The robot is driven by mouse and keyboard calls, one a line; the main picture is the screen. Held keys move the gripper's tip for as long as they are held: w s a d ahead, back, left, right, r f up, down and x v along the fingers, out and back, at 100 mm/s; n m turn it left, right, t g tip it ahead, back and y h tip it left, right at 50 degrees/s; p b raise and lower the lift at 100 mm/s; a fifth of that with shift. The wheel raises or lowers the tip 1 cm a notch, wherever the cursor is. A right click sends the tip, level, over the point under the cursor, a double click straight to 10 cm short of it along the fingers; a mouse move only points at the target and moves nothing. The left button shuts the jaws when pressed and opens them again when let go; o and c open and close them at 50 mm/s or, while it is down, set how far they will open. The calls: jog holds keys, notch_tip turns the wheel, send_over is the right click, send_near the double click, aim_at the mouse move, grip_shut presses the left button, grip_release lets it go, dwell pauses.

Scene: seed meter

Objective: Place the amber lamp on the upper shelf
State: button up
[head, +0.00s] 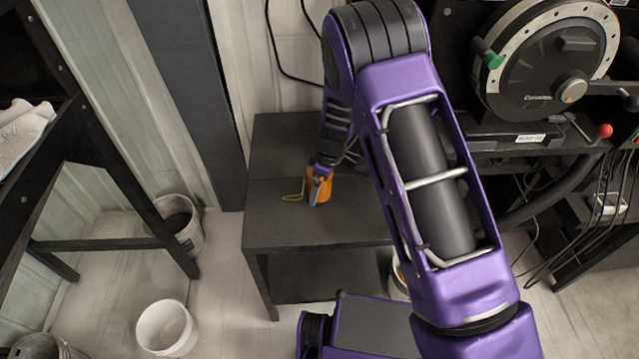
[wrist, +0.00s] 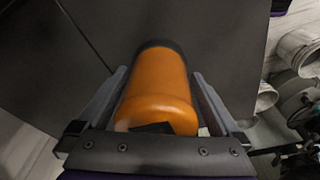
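The amber lamp, an orange cylinder with a dark far end, is at my gripper in the head view (head: 326,190). It also fills the space between the two fingers in the wrist view (wrist: 160,85). My gripper (wrist: 160,75) has one finger along each side of the lamp, very close to it. I cannot tell whether the fingers press on it. A dark two-level stand has its upper shelf (head: 285,222) under the lamp and its lower shelf (head: 315,285) beneath. The lamp looks upright at the upper shelf; its contact with the surface is hidden.
A machine with a round dial (head: 545,60) and levers stands at right. White buckets (head: 167,328) are on the floor at left, by a dark rack (head: 110,243). The left part of the upper shelf is clear.

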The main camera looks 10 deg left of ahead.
jog(key=shift+r+p, duration=0.6)
jog(key=shift+r, duration=0.1)
jog(key=r, duration=0.4)
jog(key=d+r+p, duration=0.1)
jog(key=r, duration=0.3)
jog(key=d+r, duration=0.1)
jog(key=r, duration=0.2)
jog(key=shift+s+r, duration=0.2)
jog(key=shift+r, duration=0.2)
